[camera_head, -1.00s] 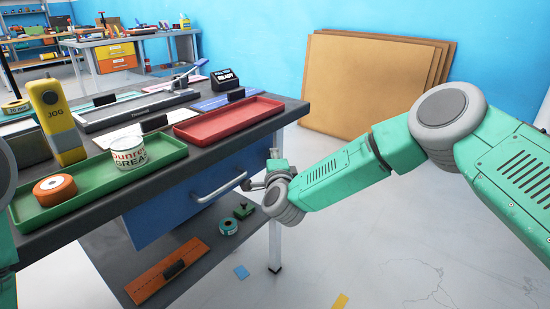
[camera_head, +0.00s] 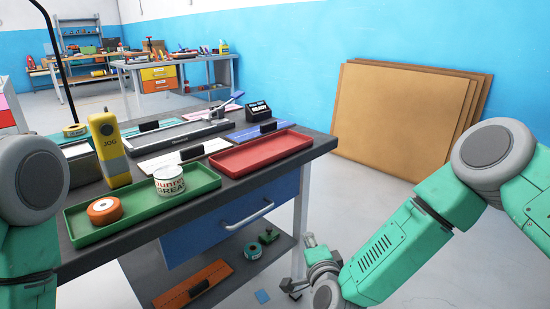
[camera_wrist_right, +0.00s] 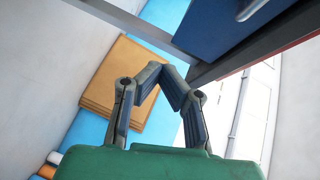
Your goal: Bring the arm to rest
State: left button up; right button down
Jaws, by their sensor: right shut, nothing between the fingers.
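My right gripper (camera_head: 312,250) hangs low beside the workbench's right front leg, below the tabletop. In the right wrist view its two fingers (camera_wrist_right: 162,70) meet at the tips with nothing between them. The green right arm reaches in from the right edge, its elbow high and its forearm slanting down to the gripper. The upper part of my left arm shows at the left edge; its gripper is out of view.
The workbench holds a green tray (camera_head: 208,180) with an orange tape roll (camera_head: 104,210) and a white can (camera_head: 170,182), a red tray (camera_head: 262,150) and a yellow JOG device (camera_head: 109,150). A blue drawer (camera_head: 190,238) is below. Brown boards (camera_head: 400,120) lean on the wall; the floor at right is open.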

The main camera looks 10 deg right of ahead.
jog(key=s+f+n+g+y+p, duration=0.25)
jog(key=s+f+n+g, duration=0.35)
jog(key=s, duration=0.5)
jog(key=s+d+n+g+h+p, duration=0.1)
jog(key=s+d+n+g, duration=0.2)
jog(key=s, duration=0.6)
jog(key=s+d+f+n+g+h+p, duration=0.1)
jog(key=s+d+n+g+p, duration=0.1)
jog(key=s+d, duration=0.4)
jog(key=s+d+f+n+g+h+p, duration=0.1)
jog(key=s+d+n+g, duration=0.3)
jog(key=s, duration=0.8)
jog(key=shift+s+d+f+n+p, duration=0.15)
jog(key=shift+s+d+n+p, duration=0.25)
jog(key=shift+d, duration=0.1)
